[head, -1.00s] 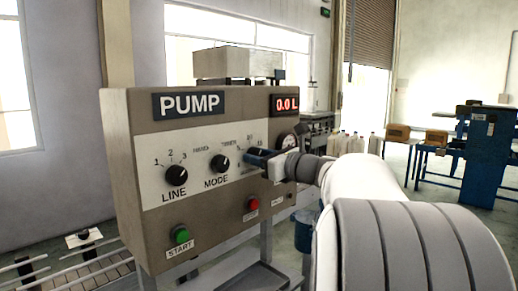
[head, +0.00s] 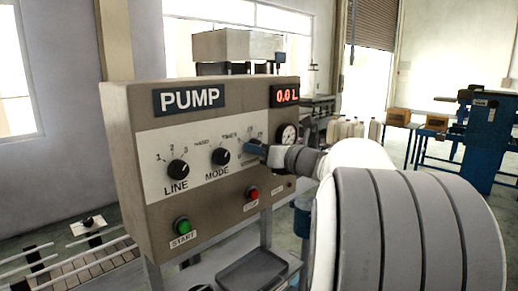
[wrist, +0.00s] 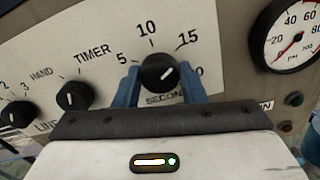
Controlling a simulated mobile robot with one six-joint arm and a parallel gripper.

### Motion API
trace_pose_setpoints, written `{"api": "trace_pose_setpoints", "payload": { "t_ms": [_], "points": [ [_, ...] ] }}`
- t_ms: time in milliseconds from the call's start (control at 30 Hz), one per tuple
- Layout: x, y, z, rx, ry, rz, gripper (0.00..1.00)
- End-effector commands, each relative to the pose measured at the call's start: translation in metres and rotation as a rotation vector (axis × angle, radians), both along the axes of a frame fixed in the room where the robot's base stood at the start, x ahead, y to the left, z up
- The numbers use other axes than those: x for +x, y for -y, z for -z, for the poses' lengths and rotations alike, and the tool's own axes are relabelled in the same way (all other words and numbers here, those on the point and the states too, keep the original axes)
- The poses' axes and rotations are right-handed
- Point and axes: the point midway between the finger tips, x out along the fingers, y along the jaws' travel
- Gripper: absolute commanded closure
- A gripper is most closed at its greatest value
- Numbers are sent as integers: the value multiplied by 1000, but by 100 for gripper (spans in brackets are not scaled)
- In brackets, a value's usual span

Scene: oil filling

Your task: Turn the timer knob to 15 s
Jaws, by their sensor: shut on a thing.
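The black timer knob (wrist: 158,72), over the label SECONDS, shows in the wrist view. Its white pointer is turned up and right, towards the 15 side of the scale; I cannot tell whether it is exactly on the 15 mark. The 20 is partly hidden. My gripper (wrist: 159,88) is shut on this knob, with one blue finger on each side. In the head view my gripper (head: 256,152) is at the right part of the pump panel (head: 150,140) and hides the knob.
Below are the green START button (head: 182,226) and a red button (head: 252,193). A pressure gauge (wrist: 294,36) is close to the right.

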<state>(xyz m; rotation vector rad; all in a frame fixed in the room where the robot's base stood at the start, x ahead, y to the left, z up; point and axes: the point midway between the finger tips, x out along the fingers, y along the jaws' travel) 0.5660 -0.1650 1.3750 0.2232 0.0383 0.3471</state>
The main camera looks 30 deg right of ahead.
Motion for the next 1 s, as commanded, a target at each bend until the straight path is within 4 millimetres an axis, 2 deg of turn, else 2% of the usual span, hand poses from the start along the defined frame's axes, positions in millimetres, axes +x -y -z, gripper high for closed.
{"api": "trace_pose_setpoints", "payload": {
  "t_ms": [100,133,400,667,767,1000],
  "points": [
    [0,0,5,0,-8,-2,86],
    [0,0,5,0,-8,-2,61],
    [0,0,2,0,-4,-1,41],
    [-3,1,2,-2,-2,1,41],
    [-13,6,2,-1,0,3,41],
    [-53,20,3,-3,-1,5,41]
  ]
}}
